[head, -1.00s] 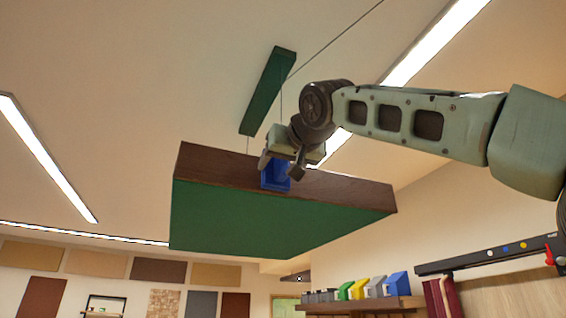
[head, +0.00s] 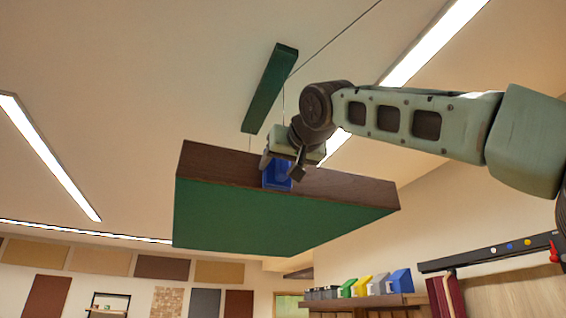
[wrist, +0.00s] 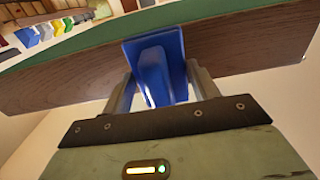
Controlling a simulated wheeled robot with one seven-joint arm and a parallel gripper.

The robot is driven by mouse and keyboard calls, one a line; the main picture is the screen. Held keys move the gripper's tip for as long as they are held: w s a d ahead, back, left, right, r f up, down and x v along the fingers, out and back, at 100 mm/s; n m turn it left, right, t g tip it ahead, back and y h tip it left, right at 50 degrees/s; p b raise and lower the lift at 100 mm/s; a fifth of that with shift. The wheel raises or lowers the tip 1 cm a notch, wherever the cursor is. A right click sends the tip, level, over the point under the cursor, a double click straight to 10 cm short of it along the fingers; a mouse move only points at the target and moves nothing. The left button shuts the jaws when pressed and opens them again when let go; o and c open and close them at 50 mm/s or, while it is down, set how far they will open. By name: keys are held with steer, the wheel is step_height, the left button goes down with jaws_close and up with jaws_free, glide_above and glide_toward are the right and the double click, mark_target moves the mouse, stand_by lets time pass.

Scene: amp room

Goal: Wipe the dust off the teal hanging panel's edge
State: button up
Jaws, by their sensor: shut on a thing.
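The teal hanging panel (head: 270,219) hangs below the ceiling, its green underside facing down and its brown edge (head: 350,187) facing me. The edge spans the wrist view (wrist: 245,58) too. My gripper (head: 283,165) is shut on a blue block-like tool (head: 277,181), which also shows between the fingers in the wrist view (wrist: 158,65). The blue tool lies against the brown edge, or very close to it, left of the edge's middle in the head view. I cannot make out dust on the edge.
A narrow green panel (head: 270,88) hangs on thin wires above and behind. A wall shelf (head: 365,301) with several coloured blocks is at lower right. A dark rail (head: 485,253) is further right. Ceiling lights (head: 45,155) run overhead.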

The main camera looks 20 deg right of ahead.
steer(key=shift+w, duration=0.6)
steer(key=shift+d, duration=0.1)
steer(key=d, duration=0.4)
stand_by(0.3)
steer(key=shift+a, duration=0.15)
steer(key=shift+w+a, duration=0.15)
steer(key=shift+a, duration=1.8)
steer(key=shift+f, duration=0.1)
